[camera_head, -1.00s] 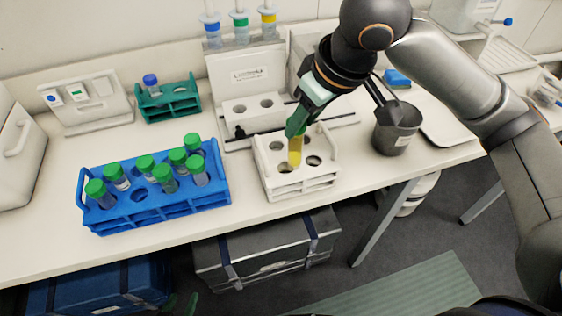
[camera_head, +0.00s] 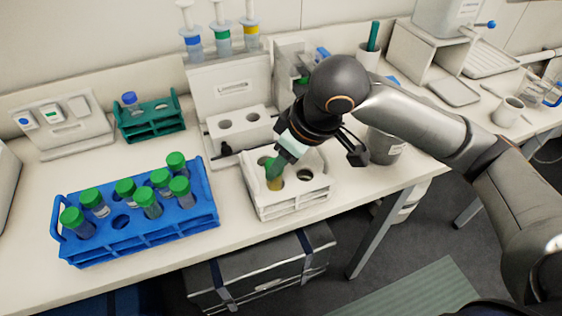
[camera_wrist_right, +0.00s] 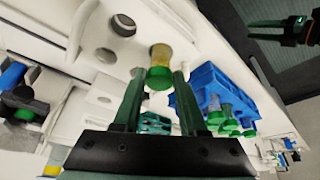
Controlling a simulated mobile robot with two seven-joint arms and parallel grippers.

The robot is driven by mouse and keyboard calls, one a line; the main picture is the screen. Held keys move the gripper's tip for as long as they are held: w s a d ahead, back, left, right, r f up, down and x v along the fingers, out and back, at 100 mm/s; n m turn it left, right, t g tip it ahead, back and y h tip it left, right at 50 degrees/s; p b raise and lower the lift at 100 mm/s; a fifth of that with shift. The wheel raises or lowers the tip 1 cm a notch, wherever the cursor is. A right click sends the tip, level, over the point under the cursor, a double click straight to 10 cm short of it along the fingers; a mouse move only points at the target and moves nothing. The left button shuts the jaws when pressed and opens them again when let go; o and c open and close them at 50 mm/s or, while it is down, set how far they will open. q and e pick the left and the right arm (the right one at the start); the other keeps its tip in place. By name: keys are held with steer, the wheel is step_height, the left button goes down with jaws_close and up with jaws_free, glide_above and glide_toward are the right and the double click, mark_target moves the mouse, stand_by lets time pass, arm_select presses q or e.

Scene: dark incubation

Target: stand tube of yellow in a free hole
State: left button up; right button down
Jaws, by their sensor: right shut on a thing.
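The yellow tube (camera_head: 274,184) has a green cap and is in my right gripper (camera_head: 276,168). It is upright over the white rack (camera_head: 292,205), its lower end at a front-left hole. The wrist view shows the yellow tube (camera_wrist_right: 160,54) and its cap between the fingers of my right gripper (camera_wrist_right: 155,85). Its bottom is hidden, so I cannot tell how deep it sits. An empty hole (camera_head: 305,174) shows to the right in the white rack. My left gripper (camera_wrist_right: 283,32) shows small at the top right of the wrist view; its jaws are unclear.
A blue rack (camera_head: 140,238) with several green-capped tubes stands to the left. A green rack (camera_head: 155,130) with a blue-capped tube is behind it. A white stand (camera_head: 238,128) is just behind the white rack, and a grey beaker (camera_head: 385,148) is to its right.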

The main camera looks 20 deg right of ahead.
steer(key=shift+c, duration=2.2)
jaws_free()
steer(key=shift+r, duration=0.25)
steer(key=p+v, duration=0.2)
steer(key=v, duration=0.9)
steer(key=shift+s+r, duration=0.15)
steer(key=shift+r, duration=0.15)
steer(key=shift+d, duration=0.15)
